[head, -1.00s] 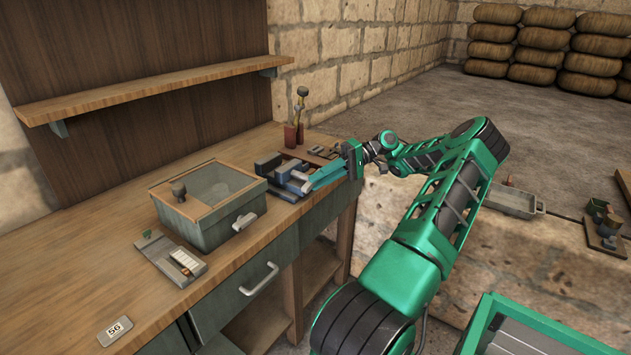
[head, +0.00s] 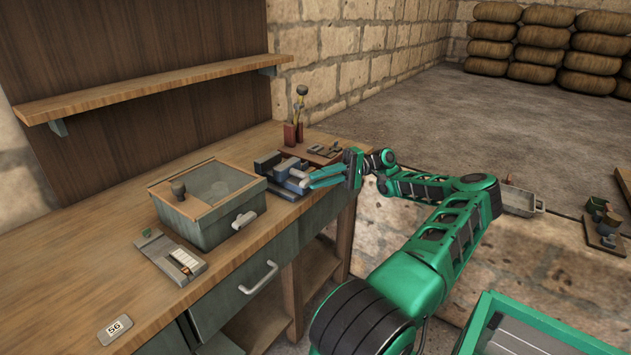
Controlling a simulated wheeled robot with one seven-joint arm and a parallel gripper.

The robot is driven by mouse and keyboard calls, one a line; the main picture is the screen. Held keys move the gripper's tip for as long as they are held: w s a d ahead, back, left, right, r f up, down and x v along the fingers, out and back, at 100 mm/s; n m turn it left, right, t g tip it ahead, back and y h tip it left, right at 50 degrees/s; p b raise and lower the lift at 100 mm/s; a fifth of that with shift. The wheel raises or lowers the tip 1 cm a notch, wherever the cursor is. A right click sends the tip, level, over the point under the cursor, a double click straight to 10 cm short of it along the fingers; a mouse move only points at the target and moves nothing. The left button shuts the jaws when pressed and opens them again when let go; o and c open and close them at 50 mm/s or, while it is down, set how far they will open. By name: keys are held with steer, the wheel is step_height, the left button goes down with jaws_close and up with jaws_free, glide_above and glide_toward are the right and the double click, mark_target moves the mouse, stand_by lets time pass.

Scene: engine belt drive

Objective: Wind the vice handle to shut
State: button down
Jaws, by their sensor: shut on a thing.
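The vice (head: 270,163) is a small dark blue-grey block with lighter metal parts, at the far end of the wooden bench. My gripper (head: 308,181) reaches in from the right at the vice's front side, its green fingers pointing left. It is shut on the vice handle, which the fingers mostly hide. The gap between the vice jaws is too small to make out.
A grey box (head: 222,222) with a clear lid stands left of the vice. The near bench top (head: 70,270) is mostly clear.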

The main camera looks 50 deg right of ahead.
steer(key=shift+s+f, duration=0.1)
steer(key=shift+f, duration=0.15)
steer(key=c, duration=1.8)
jaws_free()
steer(key=shift+c, duration=0.2)
steer(key=shift+o, duration=0.8)
steer(key=shift+r, duration=0.1)
steer(key=v, duration=1)
steer(key=shift+d, duration=0.4)
